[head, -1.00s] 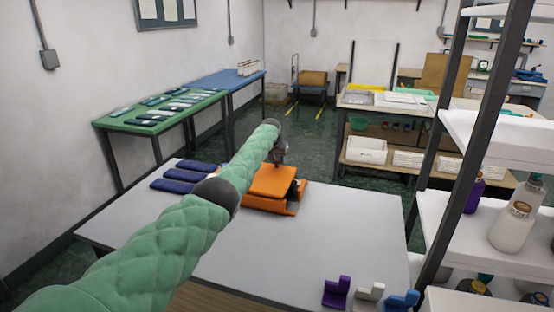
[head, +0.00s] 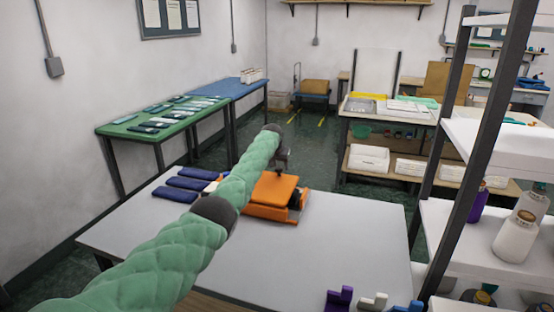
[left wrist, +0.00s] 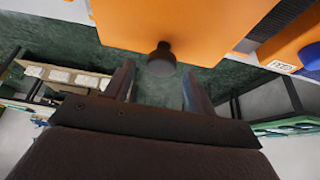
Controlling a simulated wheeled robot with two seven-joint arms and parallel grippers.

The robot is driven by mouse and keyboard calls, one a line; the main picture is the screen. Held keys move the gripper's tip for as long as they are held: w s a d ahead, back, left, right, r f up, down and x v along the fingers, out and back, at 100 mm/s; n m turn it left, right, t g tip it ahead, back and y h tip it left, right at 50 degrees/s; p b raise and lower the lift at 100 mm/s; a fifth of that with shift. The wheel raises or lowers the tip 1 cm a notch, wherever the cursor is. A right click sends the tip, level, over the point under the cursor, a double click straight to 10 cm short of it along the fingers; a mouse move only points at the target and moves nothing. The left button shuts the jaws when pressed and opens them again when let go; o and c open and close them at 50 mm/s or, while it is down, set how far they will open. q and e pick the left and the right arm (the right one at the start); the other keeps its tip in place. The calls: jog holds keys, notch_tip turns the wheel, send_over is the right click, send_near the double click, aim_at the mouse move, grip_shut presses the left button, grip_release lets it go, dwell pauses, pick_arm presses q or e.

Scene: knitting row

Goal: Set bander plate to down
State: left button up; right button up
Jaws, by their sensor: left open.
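The orange bander (head: 270,213) stands on the grey-white table. Its orange plate (head: 268,190) lies over the base and looks nearly level, but any small gap under it is too small to tell. A black knob (head: 279,173) sticks up from the plate. My left gripper (head: 283,155) is open just above the knob. In the left wrist view, the plate (left wrist: 180,15) fills the top and the knob (left wrist: 161,58) appears between the tips of the two open fingers (left wrist: 158,74), with no visible contact. My right gripper is out of view.
Several dark blue pieces (head: 187,184) lie left of the bander, partly behind my left arm. Purple (head: 339,298), white (head: 373,301) and blue blocks sit at the front right edge. A shelf rack (head: 440,215) stands at right. The table right of the bander is clear.

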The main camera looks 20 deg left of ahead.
pick_arm(q)
jog(key=shift+b+v, duration=0.65)
jog(key=shift+v, duration=2.2)
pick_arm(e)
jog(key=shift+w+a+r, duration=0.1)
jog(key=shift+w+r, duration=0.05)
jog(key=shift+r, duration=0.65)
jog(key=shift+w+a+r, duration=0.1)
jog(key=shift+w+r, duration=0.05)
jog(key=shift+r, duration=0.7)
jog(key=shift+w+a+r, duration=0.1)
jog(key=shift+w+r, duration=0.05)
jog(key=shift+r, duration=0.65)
pick_arm(q)
jog(key=shift+f, duration=0.1)
